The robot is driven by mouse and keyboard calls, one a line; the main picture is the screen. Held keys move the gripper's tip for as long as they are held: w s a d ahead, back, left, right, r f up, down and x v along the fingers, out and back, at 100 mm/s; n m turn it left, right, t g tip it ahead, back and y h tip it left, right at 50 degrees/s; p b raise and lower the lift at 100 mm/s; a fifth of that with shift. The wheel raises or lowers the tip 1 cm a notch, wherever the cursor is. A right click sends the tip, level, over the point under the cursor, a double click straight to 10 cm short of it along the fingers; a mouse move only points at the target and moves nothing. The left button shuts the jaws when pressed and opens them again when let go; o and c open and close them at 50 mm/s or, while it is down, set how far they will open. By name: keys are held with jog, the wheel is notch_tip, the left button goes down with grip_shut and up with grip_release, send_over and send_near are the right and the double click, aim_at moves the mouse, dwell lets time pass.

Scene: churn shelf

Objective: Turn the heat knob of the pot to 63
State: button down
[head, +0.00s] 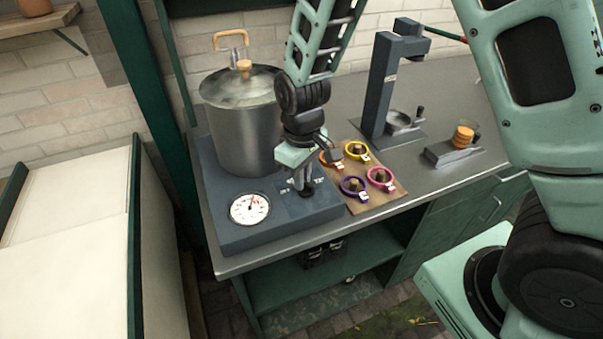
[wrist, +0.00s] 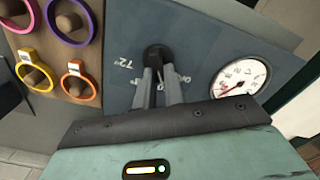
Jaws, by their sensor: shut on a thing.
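The pot (head: 240,128) is a lidded grey metal vessel standing on a dark blue-grey heater base (head: 290,215). The heat knob (wrist: 155,55) is a small black knob on the base's top face. Next to it is a printed "72°" mark; other marks are partly hidden by my fingers. My gripper (wrist: 158,80) is shut on the knob from above; in the head view my gripper (head: 301,186) hides most of it. A round white dial (head: 250,208) with a red needle is on the base, left of the knob; it also shows in the wrist view (wrist: 240,85).
A wooden board (head: 396,190) with several coloured rings around brown pegs lies right of the base.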

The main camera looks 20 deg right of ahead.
jog(key=shift+w+r+m, duration=0.1)
jog(key=shift+m, duration=0.5)
jog(key=c, duration=1.5)
grip_release()
notch_tip(320, 180, up, 17)
jog(key=shift+r+b, duration=0.2)
jog(key=shift+b, duration=0.35)
